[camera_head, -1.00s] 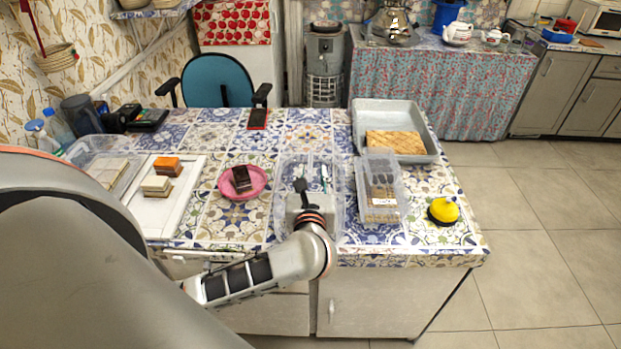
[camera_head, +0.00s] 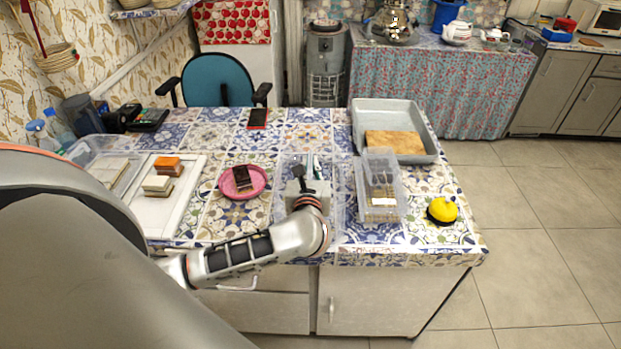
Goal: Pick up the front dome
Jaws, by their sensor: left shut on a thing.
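My left gripper (camera_head: 299,172) is over the clear tray (camera_head: 340,215) in the middle of the table. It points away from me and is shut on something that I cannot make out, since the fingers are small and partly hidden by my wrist. No separate dome shape can be made out at the fingers. A yellow, dome-shaped thing with a dark base (camera_head: 442,209) stands at the table's right front, well to the right of the gripper. My right gripper is not in view.
A pink plate (camera_head: 262,190) with a dark block is left of the gripper. A lidded clear box (camera_head: 378,215) is to its right, and a grey pan (camera_head: 425,125) holds a wooden-looking slab behind. A white board (camera_head: 155,222) with small blocks lies at left.

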